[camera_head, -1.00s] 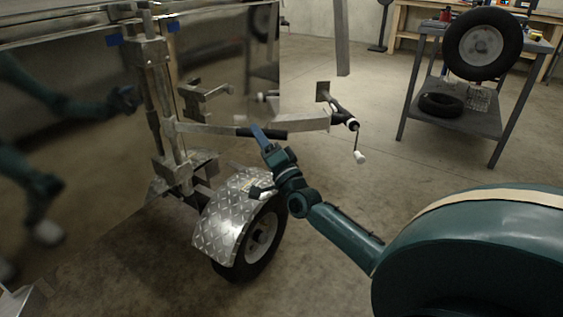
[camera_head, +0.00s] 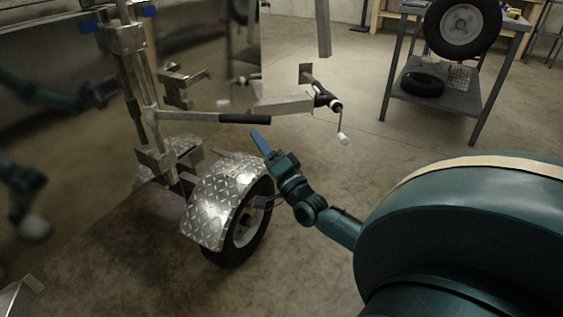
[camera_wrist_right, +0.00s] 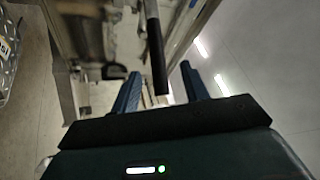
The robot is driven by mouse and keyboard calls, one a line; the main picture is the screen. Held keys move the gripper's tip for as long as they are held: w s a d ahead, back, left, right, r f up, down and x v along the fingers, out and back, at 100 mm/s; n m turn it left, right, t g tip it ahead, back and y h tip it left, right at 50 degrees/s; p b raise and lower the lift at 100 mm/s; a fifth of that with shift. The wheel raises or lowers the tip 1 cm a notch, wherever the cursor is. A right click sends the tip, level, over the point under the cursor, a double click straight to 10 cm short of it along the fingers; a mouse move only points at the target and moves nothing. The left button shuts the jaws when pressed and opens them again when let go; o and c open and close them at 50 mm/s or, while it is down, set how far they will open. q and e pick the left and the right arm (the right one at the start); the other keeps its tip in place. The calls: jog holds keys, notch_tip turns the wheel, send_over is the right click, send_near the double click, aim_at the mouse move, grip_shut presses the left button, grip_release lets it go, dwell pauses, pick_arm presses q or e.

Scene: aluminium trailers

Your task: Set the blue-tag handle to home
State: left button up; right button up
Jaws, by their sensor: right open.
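A silver lever handle with a black grip (camera_head: 245,119) sticks out to the right from an upright latch rod (camera_head: 134,85) on the trailer's shiny door. Blue tags show high on the rods, one at the left (camera_head: 87,27) and one at the right (camera_head: 149,12). I cannot tell for sure which rod the lever belongs to. My right gripper (camera_head: 259,138) is just below the grip's free end, apart from it. In the right wrist view the gripper (camera_wrist_right: 160,88) is open and empty, with the black grip (camera_wrist_right: 158,60) showing between its fingers. My left gripper shows only as a possible reflection.
A diamond-plate fender (camera_head: 222,195) over a tire (camera_head: 240,240) stands below my right gripper. A beam with a crank jack (camera_head: 328,100) juts out behind the grip. A grey cart (camera_head: 455,103) with wheels stands at the back right. Open floor lies between.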

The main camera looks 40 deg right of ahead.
jog(key=v, duration=0.7)
jog(key=shift+d, duration=0.35)
